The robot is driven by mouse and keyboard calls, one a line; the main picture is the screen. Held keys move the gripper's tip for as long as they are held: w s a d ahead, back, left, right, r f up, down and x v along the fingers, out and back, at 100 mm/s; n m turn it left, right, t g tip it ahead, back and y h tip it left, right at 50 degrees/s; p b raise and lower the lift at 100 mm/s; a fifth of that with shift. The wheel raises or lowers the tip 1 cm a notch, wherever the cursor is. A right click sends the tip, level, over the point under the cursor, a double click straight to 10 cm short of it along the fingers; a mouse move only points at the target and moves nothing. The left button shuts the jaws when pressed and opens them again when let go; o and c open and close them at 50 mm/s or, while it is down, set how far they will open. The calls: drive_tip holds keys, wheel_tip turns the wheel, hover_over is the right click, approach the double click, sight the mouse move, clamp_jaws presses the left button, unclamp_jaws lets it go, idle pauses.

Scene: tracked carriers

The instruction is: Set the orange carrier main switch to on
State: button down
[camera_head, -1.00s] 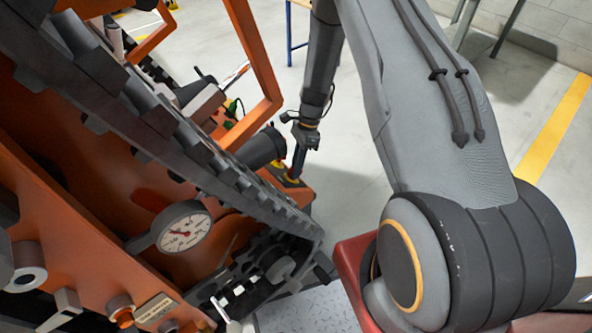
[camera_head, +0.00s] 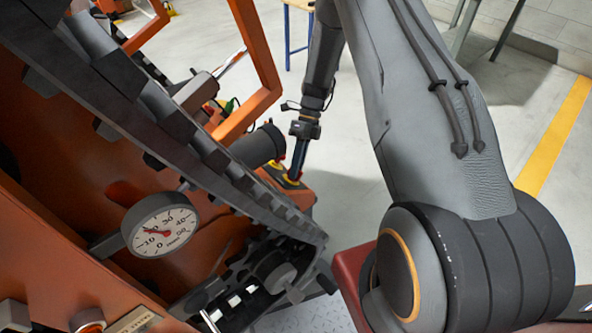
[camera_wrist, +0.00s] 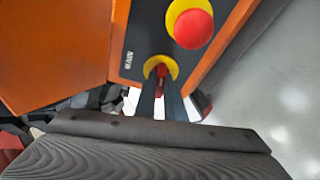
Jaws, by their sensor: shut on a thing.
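The orange carrier (camera_head: 90,190) fills the left of the head view. Its dark switch panel shows in the wrist view, with a "MAIN" label (camera_wrist: 129,60) beside a red switch handle (camera_wrist: 161,71) on a yellow round plate (camera_wrist: 150,66). My gripper (camera_wrist: 160,86) is shut on this red handle, its two dark fingers reaching up to it from below. In the head view my gripper (camera_head: 296,172) points down at the panel on the carrier's corner. The fingers hide part of the handle, so its on or off position cannot be told.
A red mushroom button (camera_wrist: 194,29) on a yellow base sits close beside the switch. A dark track (camera_head: 200,135), a dial gauge (camera_head: 162,226) and a dark cylinder (camera_head: 258,145) are on the carrier. Open floor (camera_head: 350,215) lies to the right.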

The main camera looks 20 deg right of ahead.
drive_tip(key=shift+m+b, duration=0.4)
drive_tip(key=shift+m, duration=0.6)
drive_tip(key=shift+y, duration=0.3)
drive_tip(key=c, duration=1.8)
unclamp_jaws()
drive_tip(key=shift+c, duration=0.2)
drive_tip(key=b+v, duration=0.1)
drive_tip(key=v, duration=0.6)
drive_tip(key=shift+w+d+r, duration=0.2)
drive_tip(key=shift+w+r, duration=0.05)
drive_tip(key=shift+s, duration=0.1)
